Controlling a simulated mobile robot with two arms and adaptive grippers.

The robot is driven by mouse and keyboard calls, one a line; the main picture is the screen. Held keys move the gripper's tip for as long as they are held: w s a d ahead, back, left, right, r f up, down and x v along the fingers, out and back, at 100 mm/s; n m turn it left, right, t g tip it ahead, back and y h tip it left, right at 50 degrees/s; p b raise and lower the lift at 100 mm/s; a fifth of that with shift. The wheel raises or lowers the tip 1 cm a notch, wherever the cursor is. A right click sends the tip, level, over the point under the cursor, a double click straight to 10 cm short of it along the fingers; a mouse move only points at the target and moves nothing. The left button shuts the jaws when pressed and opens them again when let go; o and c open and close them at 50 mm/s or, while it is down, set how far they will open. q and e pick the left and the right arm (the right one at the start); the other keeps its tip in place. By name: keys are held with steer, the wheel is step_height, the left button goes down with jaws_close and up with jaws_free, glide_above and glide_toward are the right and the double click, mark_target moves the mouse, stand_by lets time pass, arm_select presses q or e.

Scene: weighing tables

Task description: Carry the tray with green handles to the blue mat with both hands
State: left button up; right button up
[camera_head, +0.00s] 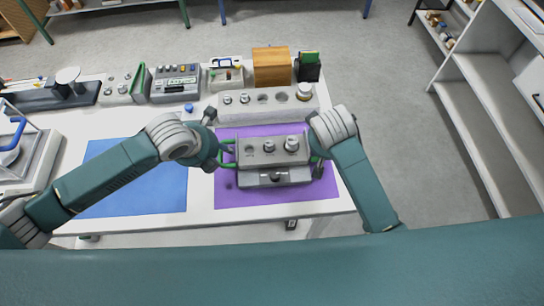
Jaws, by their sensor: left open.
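The grey tray (251,166) with green handles rests on the purple mat (262,202) and holds metal weights (291,144). My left gripper (229,152) is open at the tray's left green handle (229,164). My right gripper (317,160) is at the tray's right side. Its fingers are mostly hidden by its own wrist, so I cannot tell whether it is open or shut. The blue mat (160,195) lies to the left on the same white table, partly covered from view by my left arm.
Behind the tray stands a grey block with weights (242,112). A wooden box (271,66), a control box (175,84) and a small blue object (189,107) are along the back. A balance (28,160) stands at far left. The blue mat is bare where visible.

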arm_select(q)
steer(key=shift+w+d+f, duration=0.15)
steer(key=shift+w+f, duration=0.1)
steer(key=shift+f, duration=0.4)
arm_select(e)
steer(key=shift+w+d+f, duration=0.15)
steer(key=shift+w+f, duration=0.2)
steer(key=shift+f, duration=0.25)
steer(key=shift+s, duration=0.1)
